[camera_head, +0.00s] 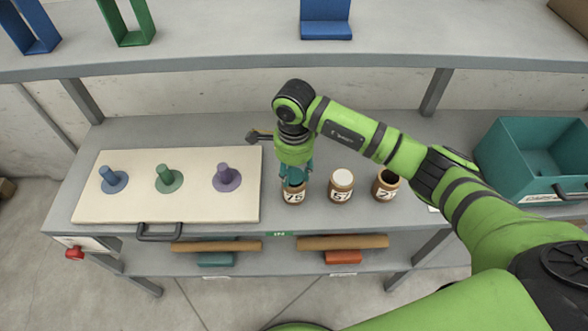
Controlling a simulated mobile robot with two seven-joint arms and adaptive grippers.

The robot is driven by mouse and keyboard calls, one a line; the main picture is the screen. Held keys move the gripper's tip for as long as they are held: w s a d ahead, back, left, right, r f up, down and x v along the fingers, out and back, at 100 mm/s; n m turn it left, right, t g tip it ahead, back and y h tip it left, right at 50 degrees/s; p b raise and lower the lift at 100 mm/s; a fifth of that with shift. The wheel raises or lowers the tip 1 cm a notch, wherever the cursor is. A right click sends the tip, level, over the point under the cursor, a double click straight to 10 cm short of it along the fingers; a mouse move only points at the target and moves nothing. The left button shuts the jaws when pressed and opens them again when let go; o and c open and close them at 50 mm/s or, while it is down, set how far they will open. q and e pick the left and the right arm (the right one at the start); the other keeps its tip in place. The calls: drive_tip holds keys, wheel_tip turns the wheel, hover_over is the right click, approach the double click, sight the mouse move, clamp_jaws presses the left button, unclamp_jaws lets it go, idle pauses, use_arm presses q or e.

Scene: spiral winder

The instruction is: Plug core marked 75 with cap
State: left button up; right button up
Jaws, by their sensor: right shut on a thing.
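The core marked 75 (293,197) stands upright on the grey bench, the leftmost of three brown cores in a row. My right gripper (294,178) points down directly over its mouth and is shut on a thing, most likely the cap. The gripper mostly hides the held thing and the core's opening, so I cannot tell whether it is inside or just above the core. My left gripper is not in view.
The middle core (341,186) has a pale top; the right core (386,186) looks open. A cream board (135,205) with blue, green and purple pegs lies left. A teal bin (520,195) stands right. A shelf (230,58) overhangs the bench's back.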

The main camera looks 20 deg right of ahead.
sight(294, 175)
drive_tip(key=o, duration=0.8)
wheel_tip(294, 175, up, 12)
drive_tip(key=shift+r, duration=0.1)
idle(0.7)
